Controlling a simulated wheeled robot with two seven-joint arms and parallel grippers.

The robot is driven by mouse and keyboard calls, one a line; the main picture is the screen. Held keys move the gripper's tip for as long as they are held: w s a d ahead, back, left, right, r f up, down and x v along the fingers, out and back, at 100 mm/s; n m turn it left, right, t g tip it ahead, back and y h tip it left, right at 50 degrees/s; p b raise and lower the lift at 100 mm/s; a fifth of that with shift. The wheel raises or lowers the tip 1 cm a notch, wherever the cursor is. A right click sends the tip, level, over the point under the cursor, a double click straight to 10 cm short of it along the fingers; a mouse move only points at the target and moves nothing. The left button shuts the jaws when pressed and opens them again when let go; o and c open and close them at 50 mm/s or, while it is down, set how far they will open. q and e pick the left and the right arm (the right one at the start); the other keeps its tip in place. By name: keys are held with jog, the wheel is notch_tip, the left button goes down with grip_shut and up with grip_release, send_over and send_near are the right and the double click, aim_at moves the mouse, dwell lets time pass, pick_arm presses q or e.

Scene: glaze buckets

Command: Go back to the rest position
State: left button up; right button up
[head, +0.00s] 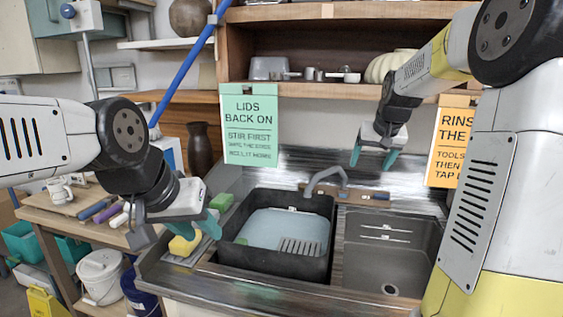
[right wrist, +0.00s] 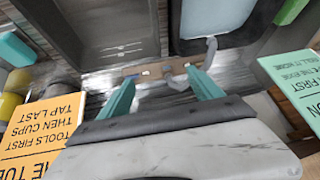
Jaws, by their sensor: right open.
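My left gripper (head: 197,228) is at the left end of the sink counter in the head view. Its two teal fingers are apart, and a yellow sponge (head: 184,246) shows just below and behind them; whether they touch it cannot be told. My right gripper (head: 373,158) hangs in the air in front of the wall behind the sink. It is open and empty; its fingers also show apart in the right wrist view (right wrist: 162,92), with the faucet (right wrist: 192,70) beyond them.
A black basin (head: 255,275) with pale liquid fills the left sink; the right sink (head: 390,255) is empty. A faucet (head: 325,180) stands behind them. Shelves (head: 340,92) with small vessels hang above. A green sign (head: 250,125) and an orange sign (head: 452,148) flank the right gripper.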

jog(key=s+a, duration=0.3)
jog(key=s, duration=0.7)
jog(key=s+a+f+n+y, duration=0.1)
jog(key=s+a, duration=0.3)
jog(key=s, duration=0.5)
jog(key=s+a+f+n+y, duration=0.1)
jog(key=s+a, duration=0.3)
jog(key=s, duration=0.6)
jog(key=shift+s+a, duration=0.2)
jog(key=shift+s, duration=0.1)
